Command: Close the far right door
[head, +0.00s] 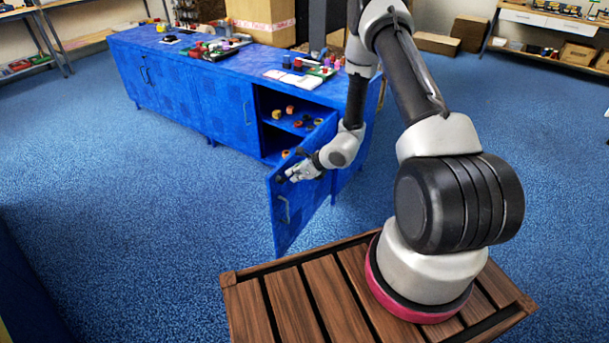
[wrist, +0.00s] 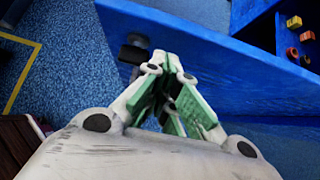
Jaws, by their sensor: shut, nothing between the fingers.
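The far right door (head: 307,190) of the blue cabinet stands open, swung out from the front, with its handle (head: 284,210) on the face towards the head camera. My gripper (head: 289,177) is shut and empty near the door's upper free corner, in front of the handle side. In the wrist view the shut fingers (wrist: 168,65) overlap the door (wrist: 235,75), close to a dark piece that looks like the handle (wrist: 134,50). I cannot tell whether the fingertips touch the door.
The open compartment (head: 268,105) holds several small coloured items on its shelves. The cabinet's other doors (head: 215,105) are shut. A wooden slatted platform (head: 300,300) lies below my arm. Blue carpet in front is clear.

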